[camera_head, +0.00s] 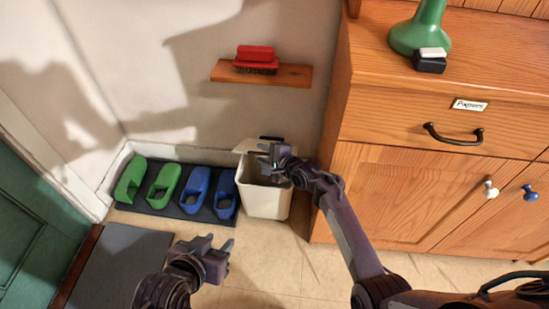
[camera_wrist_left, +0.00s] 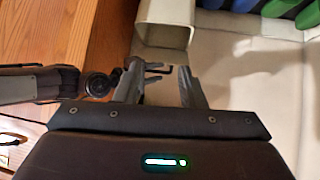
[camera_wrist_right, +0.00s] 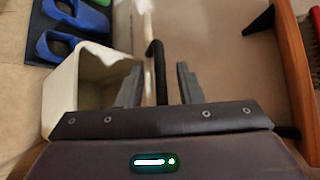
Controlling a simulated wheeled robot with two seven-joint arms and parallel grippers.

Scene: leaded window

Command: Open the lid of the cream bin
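The cream bin (camera_head: 264,201) stands on the floor beside the wooden cabinet. Its lid (camera_head: 246,146) is raised and tilted back toward the wall, and the bin's mouth shows open. The lid's black handle (camera_wrist_right: 157,72) lies between the spread fingers of my right gripper (camera_wrist_right: 159,84), with gaps visible on both sides. In the head view, my right gripper (camera_head: 270,156) is over the mouth, in front of the lid, and hides part of it. My left gripper (camera_head: 219,244) is open and empty, in front of the bin and apart from it. The left wrist view shows the bin (camera_wrist_left: 165,22) beyond its fingers.
A dark mat (camera_head: 150,201) with green shoes (camera_head: 164,186) and blue shoes (camera_head: 195,190) lies left of the bin. A wooden shelf (camera_head: 225,71) holding a red brush (camera_head: 256,60) is above. The cabinet (camera_head: 385,195) closes off the right side.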

